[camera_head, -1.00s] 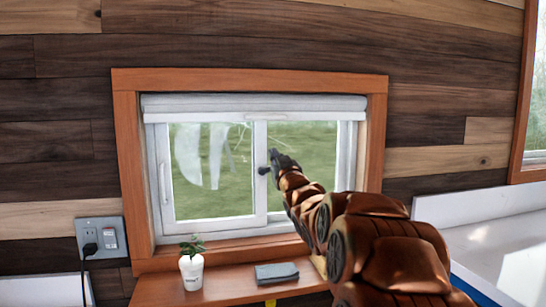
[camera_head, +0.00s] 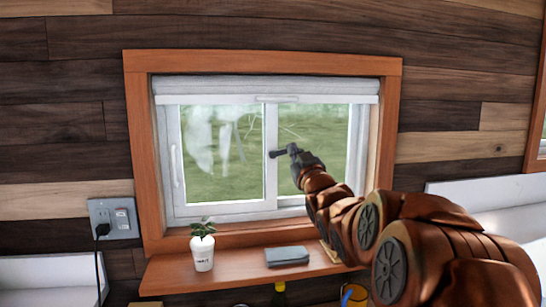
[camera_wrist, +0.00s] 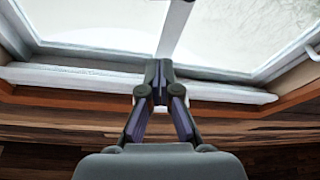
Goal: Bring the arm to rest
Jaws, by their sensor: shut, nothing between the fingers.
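My arm reaches forward and up toward the window (camera_head: 225,155). It is bent at several joints, and its end is raised in front of the window's middle. My gripper (camera_head: 275,154) is dark and points left in the head view. In the wrist view my gripper (camera_wrist: 158,68) has its fingers together with nothing between them. The window's white frame lies beyond the fingertips in that view. I cannot tell how far the fingertips are from the window.
A wooden shelf (camera_head: 222,272) below the window holds a white potted plant (camera_head: 202,250) and a grey folded item (camera_head: 287,256). A wall outlet (camera_head: 114,218) with a plugged cable is on the left. A white counter (camera_head: 505,205) is on the right. A bottle (camera_head: 280,293) stands below the shelf.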

